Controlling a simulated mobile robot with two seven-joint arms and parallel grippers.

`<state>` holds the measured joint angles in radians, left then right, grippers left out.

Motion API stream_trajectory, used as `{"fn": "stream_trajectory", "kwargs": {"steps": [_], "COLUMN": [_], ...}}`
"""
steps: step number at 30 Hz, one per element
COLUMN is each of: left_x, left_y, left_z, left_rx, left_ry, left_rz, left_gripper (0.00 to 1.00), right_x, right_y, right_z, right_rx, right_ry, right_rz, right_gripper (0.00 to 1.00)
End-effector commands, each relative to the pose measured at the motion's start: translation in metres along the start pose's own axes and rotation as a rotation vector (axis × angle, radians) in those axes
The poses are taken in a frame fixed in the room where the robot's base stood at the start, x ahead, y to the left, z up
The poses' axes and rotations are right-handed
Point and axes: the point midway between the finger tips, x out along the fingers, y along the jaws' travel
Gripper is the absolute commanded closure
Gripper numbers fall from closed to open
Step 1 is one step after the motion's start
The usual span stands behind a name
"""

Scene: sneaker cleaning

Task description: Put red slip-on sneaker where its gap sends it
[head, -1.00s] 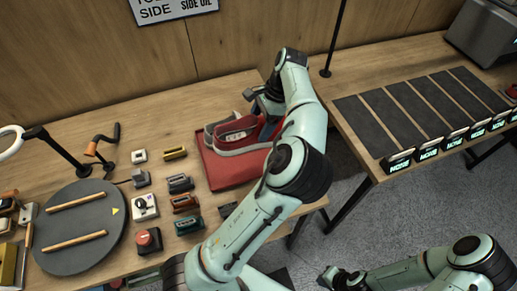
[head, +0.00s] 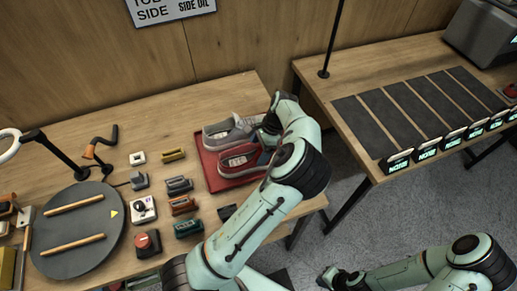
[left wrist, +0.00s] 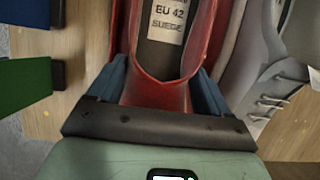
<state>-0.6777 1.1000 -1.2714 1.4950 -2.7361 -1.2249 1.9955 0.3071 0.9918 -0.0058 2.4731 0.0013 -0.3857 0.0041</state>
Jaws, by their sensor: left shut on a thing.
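The red slip-on sneaker (head: 240,161) is at the front part of the red tray (head: 222,184), beside a grey laced sneaker (head: 222,134). My left gripper (left wrist: 160,88) is shut on its heel end, with a blue finger on each side in the left wrist view. There the red sneaker (left wrist: 146,65) shows an insole label reading "EU 42 SUEDE", and the grey sneaker (left wrist: 272,75) is close on the right. In the head view my left arm hides part of the red heel. My right gripper (head: 330,278) is low at the bottom, too small to read.
A grey turntable (head: 80,250) with two wooden bars and several small blocks and brushes lie left of the tray. On the right table (head: 310,70), several dark strips (head: 390,118) have displays at their front ends, and a black post stands behind.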

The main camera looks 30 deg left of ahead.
Motion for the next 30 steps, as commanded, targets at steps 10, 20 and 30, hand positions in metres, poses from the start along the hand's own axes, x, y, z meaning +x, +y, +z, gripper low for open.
{"fn": "stream_trajectory", "kwargs": {"steps": [10, 20, 30], "left_x": [0.001, -0.012, -0.083], "left_y": [0.000, -0.001, -0.001], "left_z": [-0.001, -0.001, -0.001], "left_rx": [0.000, 0.001, 0.001], "left_ry": [0.001, 0.003, 0.003], "left_rz": [0.000, -0.003, -0.004], "left_gripper": [0.00, 0.00, 0.00], "right_x": [0.000, 0.000, 0.000], "right_y": [0.000, 0.000, 0.000], "right_z": [0.000, 0.000, 0.000], "right_rx": [0.000, 0.000, 0.000], "right_ry": [0.000, 0.000, 0.000], "right_rz": [0.000, 0.000, 0.000], "right_gripper": [1.00, 1.00, 1.00]}}
